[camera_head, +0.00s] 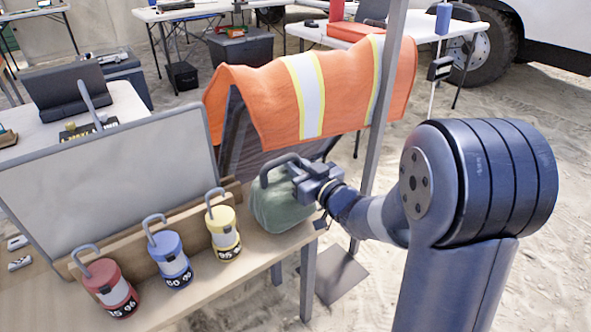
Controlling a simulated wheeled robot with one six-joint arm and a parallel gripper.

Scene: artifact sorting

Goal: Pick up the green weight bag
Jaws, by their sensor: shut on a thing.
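The green weight bag (275,208) sits at the right end of the wooden table, with a dark looped handle on top. My gripper (296,172) reaches in from the right and is shut on the bag's handle. The fingertips are partly hidden against the handle. The bag appears to be at the tabletop; I cannot tell whether it touches it.
A yellow canister (223,232), a blue canister (170,262) and a red canister (109,288) with hooks stand left of the bag. A whiteboard (105,180) stands behind them. An orange vest (290,95) hangs behind the bag, and a grey pole (383,120) rises near my arm.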

